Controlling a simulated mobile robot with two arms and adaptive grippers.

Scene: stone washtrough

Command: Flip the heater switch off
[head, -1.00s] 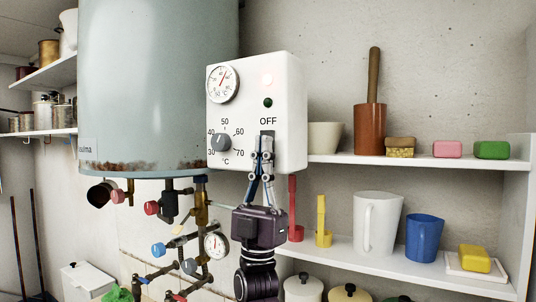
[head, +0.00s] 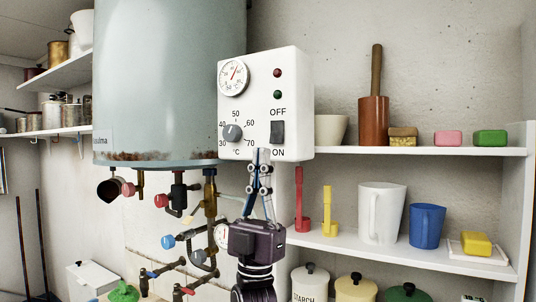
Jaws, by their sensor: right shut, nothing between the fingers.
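The heater switch (head: 278,132) is a dark rocker on the front of the white control box (head: 258,108), between the labels OFF above and ON below. The red lamp (head: 277,73) above it is dark, and so is the green lamp (head: 278,94). My right gripper (head: 262,152) is shut and empty, pointing up, with its fingertips at the box's lower edge. It is below and left of the switch and apart from it. The switch is uncovered. My left gripper is out of view.
The grey-blue boiler tank (head: 170,85) is left of the box, with pipes and valves (head: 208,205) beneath. Right of the box, an upper shelf (head: 430,153) and a lower shelf (head: 400,256) hold soaps, mugs and a mortar. Lidded canisters (head: 355,288) stand below.

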